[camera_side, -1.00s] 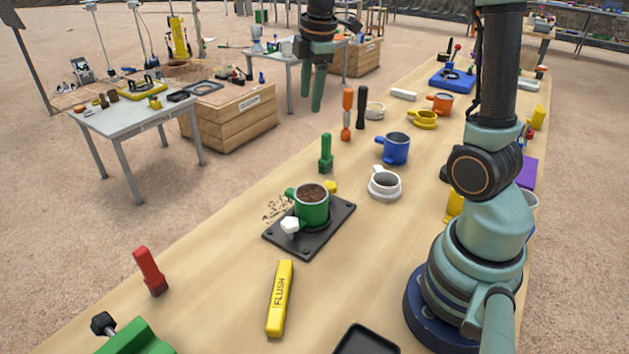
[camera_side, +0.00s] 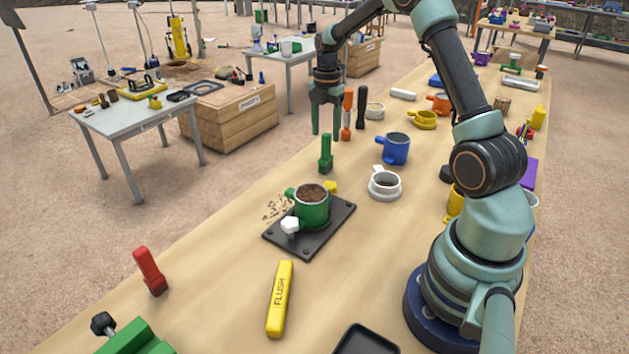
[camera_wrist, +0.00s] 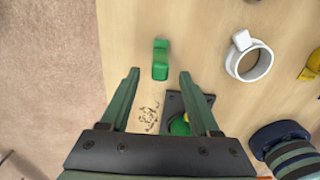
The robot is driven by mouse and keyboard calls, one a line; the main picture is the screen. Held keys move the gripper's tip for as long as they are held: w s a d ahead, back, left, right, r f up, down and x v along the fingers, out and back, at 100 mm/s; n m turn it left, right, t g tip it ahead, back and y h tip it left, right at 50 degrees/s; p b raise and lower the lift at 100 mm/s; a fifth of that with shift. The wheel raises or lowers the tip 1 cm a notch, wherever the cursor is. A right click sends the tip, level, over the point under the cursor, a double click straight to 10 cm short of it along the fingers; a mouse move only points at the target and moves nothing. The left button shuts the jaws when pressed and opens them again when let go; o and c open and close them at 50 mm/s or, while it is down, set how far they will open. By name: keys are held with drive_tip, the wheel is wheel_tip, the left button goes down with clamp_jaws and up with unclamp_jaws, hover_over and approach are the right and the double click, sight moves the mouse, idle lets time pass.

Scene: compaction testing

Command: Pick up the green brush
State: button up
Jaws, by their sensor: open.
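The green brush (camera_side: 326,153) stands upright on the wooden table near its left edge, behind the green cup in the side view. In the wrist view the brush (camera_wrist: 160,60) lies ahead of my fingers, roughly between their lines. My gripper (camera_side: 326,128) is open and empty, pointing down. In the side view its fingertips overlap the area just above the brush. In the wrist view its two fingers (camera_wrist: 158,78) are spread wide, and neither touches the brush.
A green cup (camera_side: 312,212) of dark grounds sits on a black plate (camera_side: 338,226). An orange-handled tool (camera_side: 347,110) and a dark tool (camera_side: 361,108) stand behind the brush. A white ring (camera_side: 385,190) and a blue cup (camera_side: 394,150) are to its right. The table's left edge is close.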

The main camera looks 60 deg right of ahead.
sight(326, 146)
drive_tip(key=shift+d+f, duration=0.2)
drive_tip(key=shift+f, duration=2.65)
clamp_jaws()
